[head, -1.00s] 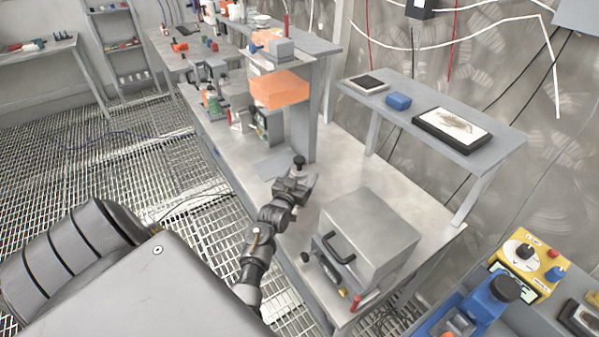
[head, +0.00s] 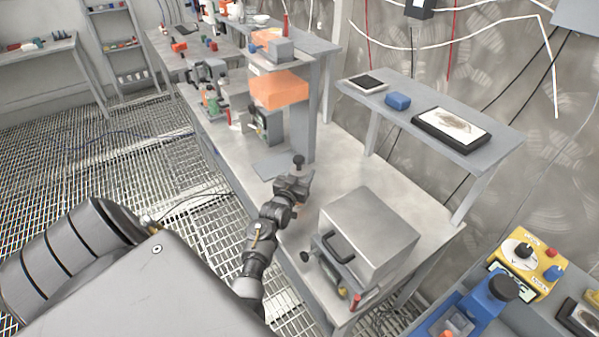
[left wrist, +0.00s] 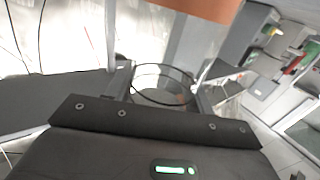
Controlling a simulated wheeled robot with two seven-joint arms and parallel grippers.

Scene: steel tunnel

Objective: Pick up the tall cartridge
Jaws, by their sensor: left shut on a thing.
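My left gripper (head: 293,180) is over the steel bench, in front of the post under the orange-panelled stand. In the left wrist view, the fingers (left wrist: 162,88) stand on either side of a clear round thing with a dark rim (left wrist: 162,84), and the gripper is shut on it. It seems to be the tall cartridge, seen end-on, so its height does not show. In the head view, a small dark knob-like top (head: 298,160) shows just above the gripper; I cannot tell whether it belongs to the cartridge. My right gripper is not in view.
A steel box with a black handle (head: 370,235) stands right of the gripper. The orange-panelled stand (head: 278,90) rises behind it. A raised shelf (head: 400,110) holds a blue block (head: 398,102) and a framed tray (head: 452,130). The bench between shelf and gripper is clear.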

